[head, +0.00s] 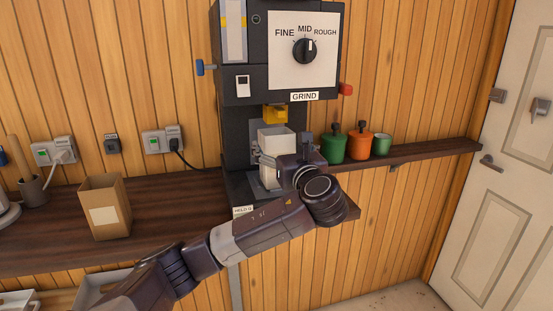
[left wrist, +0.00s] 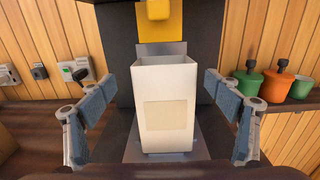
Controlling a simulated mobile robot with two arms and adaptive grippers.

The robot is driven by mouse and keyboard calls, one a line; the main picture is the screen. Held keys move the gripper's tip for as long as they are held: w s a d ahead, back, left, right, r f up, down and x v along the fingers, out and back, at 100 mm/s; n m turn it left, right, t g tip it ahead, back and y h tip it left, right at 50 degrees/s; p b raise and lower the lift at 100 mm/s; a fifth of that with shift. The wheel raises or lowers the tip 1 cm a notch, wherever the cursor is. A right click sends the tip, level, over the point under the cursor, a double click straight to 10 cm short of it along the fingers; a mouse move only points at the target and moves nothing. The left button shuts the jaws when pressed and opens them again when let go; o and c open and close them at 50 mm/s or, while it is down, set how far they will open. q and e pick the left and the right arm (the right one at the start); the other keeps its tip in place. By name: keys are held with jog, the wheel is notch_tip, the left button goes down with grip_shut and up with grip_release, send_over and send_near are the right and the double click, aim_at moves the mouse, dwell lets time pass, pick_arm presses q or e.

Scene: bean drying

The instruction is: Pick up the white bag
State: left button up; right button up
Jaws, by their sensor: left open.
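The white bag (head: 271,140) stands upright and open-topped under the grinder's yellow spout (head: 275,113). In the left wrist view the white bag (left wrist: 165,105) is centred, with a blank cream label on its front. My left gripper (left wrist: 163,112) is open, with one blue-padded finger on each side of the bag and visible gaps between. In the head view my left wrist hides the bag's lower right part. My right gripper is in neither view.
The black grinder (head: 236,130) stands behind the bag. A brown bag (head: 105,207) stands on the dark counter (head: 50,237) to the left. Green (head: 333,146) and orange (head: 359,144) canisters and a green cup (head: 381,144) sit on the narrow shelf (head: 430,151) to the right.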

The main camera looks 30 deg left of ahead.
aim_at(272, 132)
pick_arm(q)
jog(key=shift+w+a+r+p, duration=0.25)
jog(key=shift+w+a+p, duration=0.35)
jog(key=shift+w, duration=0.1)
jog(key=x, duration=0.2)
jog(key=p+x, duration=0.1)
jog(key=shift+w+a+f, duration=0.1)
jog(key=shift+w+f, duration=0.15)
jog(key=shift+f, duration=0.05)
jog(key=shift+w+a, duration=0.1)
jog(key=shift+c, duration=1.1)
jog(key=c, duration=1.2)
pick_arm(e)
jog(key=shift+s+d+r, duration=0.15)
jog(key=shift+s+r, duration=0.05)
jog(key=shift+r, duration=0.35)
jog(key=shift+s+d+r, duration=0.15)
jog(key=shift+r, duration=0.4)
